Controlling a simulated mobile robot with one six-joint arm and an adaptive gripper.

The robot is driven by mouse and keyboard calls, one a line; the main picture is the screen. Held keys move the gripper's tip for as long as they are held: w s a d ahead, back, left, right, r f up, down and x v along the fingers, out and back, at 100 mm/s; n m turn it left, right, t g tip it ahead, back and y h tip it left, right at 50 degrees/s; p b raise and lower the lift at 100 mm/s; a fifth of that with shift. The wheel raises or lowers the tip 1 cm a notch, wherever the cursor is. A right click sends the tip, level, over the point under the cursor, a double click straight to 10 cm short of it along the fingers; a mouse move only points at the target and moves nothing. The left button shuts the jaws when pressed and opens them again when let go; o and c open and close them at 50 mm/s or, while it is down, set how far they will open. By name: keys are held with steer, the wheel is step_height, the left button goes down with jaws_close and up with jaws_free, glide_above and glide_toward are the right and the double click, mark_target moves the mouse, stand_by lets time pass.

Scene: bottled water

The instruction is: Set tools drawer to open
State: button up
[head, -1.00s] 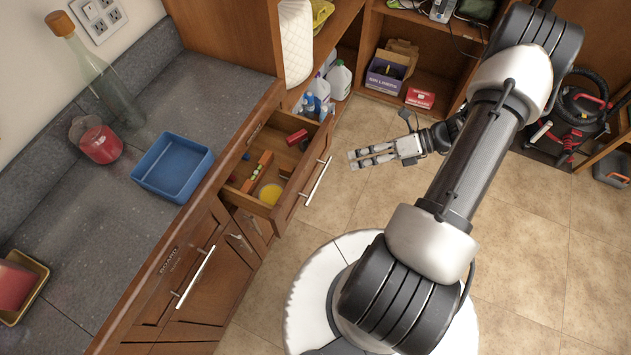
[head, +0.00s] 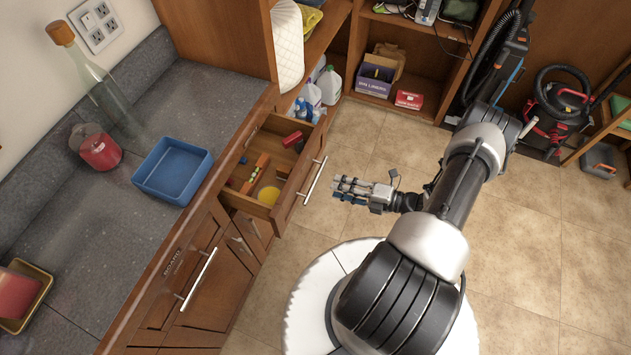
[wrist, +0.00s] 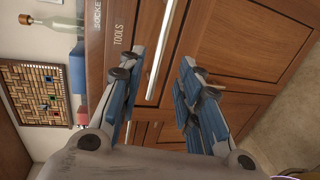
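The tools drawer (head: 291,207) is pulled partly out from under the counter in the head view. It holds a red item, an orange bar and a yellow round thing. Its silver bar handle (head: 315,181) is on the front. In the wrist view a wooden drawer front (wrist: 118,60) carries the words "TOOLS" and "SOCKE", and a silver handle (wrist: 162,50) shows between my fingers. My gripper (head: 337,189) is open and empty, to the right of the handle and apart from it. Its blue-padded fingers (wrist: 157,70) are spread in the wrist view.
A grey counter (head: 90,240) holds a blue tray (head: 172,171), a red jar (head: 99,150) and a glass bottle (head: 100,85). Below it is a shut drawer with a handle (head: 199,280). Shelves with boxes (head: 379,75) stand behind. Tiled floor (head: 530,230) is free at right.

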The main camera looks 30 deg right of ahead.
mark_target(316, 181)
steer(key=b+x, duration=0.1)
steer(key=x, duration=0.8)
steer(key=shift+c, duration=0.3)
jaws_close()
